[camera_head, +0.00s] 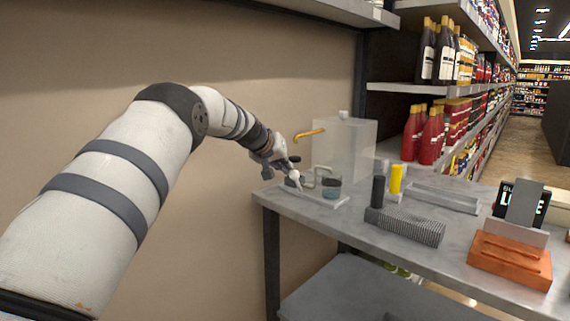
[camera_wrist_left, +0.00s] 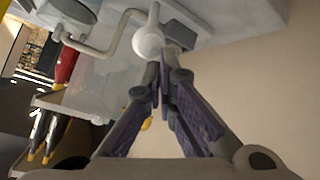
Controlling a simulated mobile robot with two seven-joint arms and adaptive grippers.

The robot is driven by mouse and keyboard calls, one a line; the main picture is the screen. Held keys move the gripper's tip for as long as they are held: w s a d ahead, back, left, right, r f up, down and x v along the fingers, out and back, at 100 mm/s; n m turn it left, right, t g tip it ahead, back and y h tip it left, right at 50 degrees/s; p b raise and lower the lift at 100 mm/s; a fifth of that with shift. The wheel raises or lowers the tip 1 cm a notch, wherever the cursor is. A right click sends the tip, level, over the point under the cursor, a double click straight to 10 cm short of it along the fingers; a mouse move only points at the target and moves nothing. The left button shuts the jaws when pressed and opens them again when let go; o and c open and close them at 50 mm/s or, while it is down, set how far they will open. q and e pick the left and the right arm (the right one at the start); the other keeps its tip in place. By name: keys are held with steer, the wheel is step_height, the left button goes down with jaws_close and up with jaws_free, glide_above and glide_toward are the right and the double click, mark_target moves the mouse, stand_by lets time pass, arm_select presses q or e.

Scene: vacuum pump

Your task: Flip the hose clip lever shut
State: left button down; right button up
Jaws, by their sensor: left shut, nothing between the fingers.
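The pump assembly stands on a pale base plate (camera_head: 341,203) at the left end of the grey table. A white ball-ended lever (camera_head: 295,175) rises there, and its round white knob (camera_wrist_left: 148,42) is large in the left wrist view. I take it for the clip lever; the clip itself is not clear. My left gripper (camera_head: 294,160) is shut and empty. Its fingertips (camera_wrist_left: 160,78) are right by the knob; I cannot tell whether they touch. My right gripper is out of view.
A translucent tank (camera_head: 345,148) with a yellow hose (camera_head: 310,133) stands behind. Black (camera_head: 378,192) and yellow (camera_head: 396,179) cylinders, a dark ridged block (camera_head: 405,226) and an orange holder (camera_head: 510,262) are to the right. The wall is close on the left.

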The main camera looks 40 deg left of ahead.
arm_select(q)
steer(key=p+v, duration=0.1)
steer(key=v, duration=0.7)
steer(key=shift+s, duration=0.35)
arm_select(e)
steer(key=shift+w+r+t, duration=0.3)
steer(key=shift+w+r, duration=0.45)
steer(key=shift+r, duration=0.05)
